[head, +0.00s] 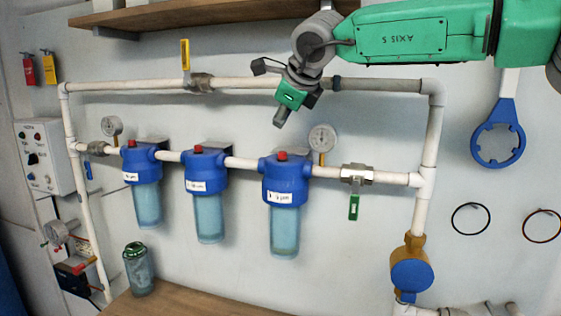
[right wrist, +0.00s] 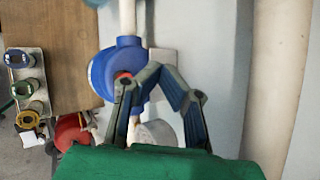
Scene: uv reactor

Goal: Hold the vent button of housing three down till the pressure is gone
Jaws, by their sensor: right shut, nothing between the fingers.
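Three blue filter housings with clear bowls hang in a row on a white pipe in the head view. The third from the left (head: 284,190) has a red vent button (head: 282,155) on top and a white label. A round gauge (head: 322,138) stands just right of it; its reading is too small to tell. My right gripper (head: 280,118) is shut and empty, pointing down above this button, with a gap between. In the right wrist view, a blue housing (right wrist: 106,68) shows a red button (right wrist: 122,77), partly hidden behind a finger. My left gripper is not in view.
The other housings (head: 206,178) (head: 142,165) hang to the left. An upper pipe (head: 255,84) runs behind my right gripper. A green-handled valve (head: 354,207) sits right of the third housing. A wooden bench (head: 190,303) lies below, with a jar (head: 139,272) on it.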

